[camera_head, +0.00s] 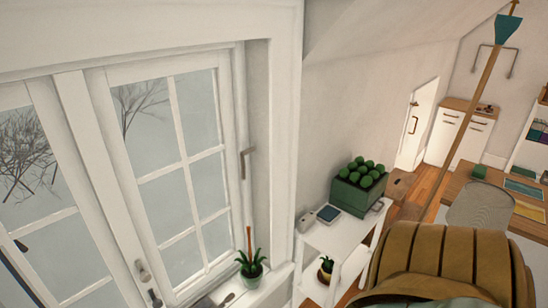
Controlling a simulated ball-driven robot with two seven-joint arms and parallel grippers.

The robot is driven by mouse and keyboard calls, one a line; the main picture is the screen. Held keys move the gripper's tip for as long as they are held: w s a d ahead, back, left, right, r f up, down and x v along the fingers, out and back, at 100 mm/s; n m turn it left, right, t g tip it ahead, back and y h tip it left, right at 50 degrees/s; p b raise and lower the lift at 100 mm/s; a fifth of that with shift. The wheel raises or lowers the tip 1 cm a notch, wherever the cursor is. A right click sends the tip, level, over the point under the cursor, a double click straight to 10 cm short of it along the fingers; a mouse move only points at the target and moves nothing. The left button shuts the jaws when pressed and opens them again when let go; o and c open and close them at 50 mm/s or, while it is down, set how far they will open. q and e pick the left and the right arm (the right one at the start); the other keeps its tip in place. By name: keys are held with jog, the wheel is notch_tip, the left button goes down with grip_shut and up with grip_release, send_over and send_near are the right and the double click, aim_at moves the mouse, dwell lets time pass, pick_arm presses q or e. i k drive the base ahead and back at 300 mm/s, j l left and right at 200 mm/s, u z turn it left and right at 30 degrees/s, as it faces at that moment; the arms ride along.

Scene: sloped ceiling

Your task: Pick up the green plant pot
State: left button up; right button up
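A light green plant pot (250,280) with a spiky green plant in it stands on the window sill, at the bottom centre of the head view. A thin reddish-brown stick rises from the plant. The pot is upright, close to the right end of the sill. I cannot make out either of my grippers in this view. Nothing is seen touching the pot.
A tall white window (170,150) fills the left side. A white shelf unit (335,238) right of the pot bears a green crate (352,197) of round green things and, lower, another potted plant (326,268). A brown ribbed armchair (440,260) stands at lower right.

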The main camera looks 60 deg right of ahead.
aim_at(251, 275)
jog(key=z, duration=1.6)
